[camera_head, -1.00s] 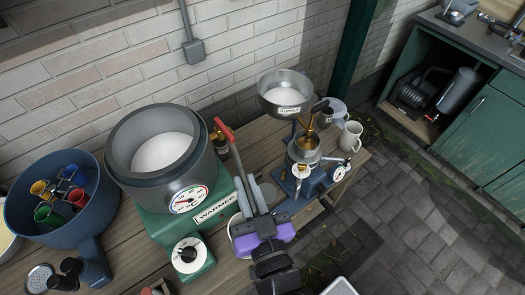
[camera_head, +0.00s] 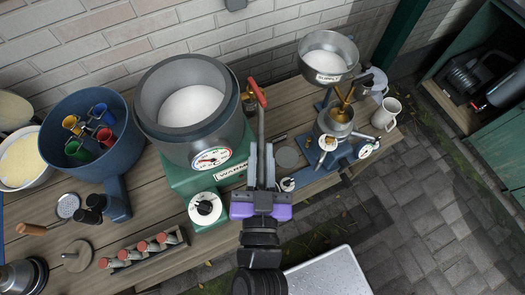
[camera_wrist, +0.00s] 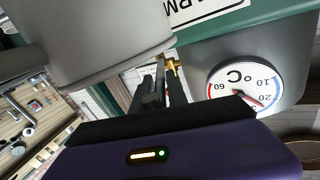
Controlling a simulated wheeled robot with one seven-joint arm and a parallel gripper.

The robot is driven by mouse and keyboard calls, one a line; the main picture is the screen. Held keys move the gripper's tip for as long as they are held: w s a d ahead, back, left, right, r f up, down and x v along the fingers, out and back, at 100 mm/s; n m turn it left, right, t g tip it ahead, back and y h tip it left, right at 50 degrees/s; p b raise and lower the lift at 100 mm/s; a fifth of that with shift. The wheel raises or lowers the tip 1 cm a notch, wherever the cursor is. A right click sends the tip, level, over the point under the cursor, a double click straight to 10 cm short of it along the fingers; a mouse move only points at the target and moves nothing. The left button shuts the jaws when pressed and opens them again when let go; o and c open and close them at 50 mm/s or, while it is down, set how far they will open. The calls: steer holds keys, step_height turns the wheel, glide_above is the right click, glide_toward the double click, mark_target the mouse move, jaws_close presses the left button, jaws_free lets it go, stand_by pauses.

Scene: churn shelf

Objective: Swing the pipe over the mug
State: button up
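A cream mug (camera_head: 385,114) stands upright at the right end of the wooden bench. Left of it, a brass pipe piece (camera_head: 345,101) is below the SUPPLY bowl (camera_head: 328,58), over a metal cup (camera_head: 336,121). Beside the grey WARMER pot (camera_head: 190,105), a red-ended lever (camera_head: 258,93) has a thin grey bar pointing towards my gripper (camera_head: 262,160). My fingers stand a little apart in the head view, with the bar lined up between them; contact is unclear. In the wrist view, a brass fitting (camera_wrist: 172,66) shows just beyond my fingertips. I cannot tell which part is the task's pipe.
A blue bowl (camera_head: 58,105) of small coloured mugs stands left of the warmer. A rack of red-topped pieces (camera_head: 143,250) lies at the front left. The WARMER's green base and dial crowd my gripper's left side. A blue stand is to the right.

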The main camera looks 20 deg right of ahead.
mark_target(259, 187)
steer(key=o, duration=0.3)
steer(key=shift+w+a+f, duration=0.1)
steer(key=shift+a, duration=0.05)
steer(key=b+v, duration=0.2)
steer(key=v, duration=0.5)
steer(key=shift+s+a, duration=0.1)
steer(key=shift+s, duration=0.3)
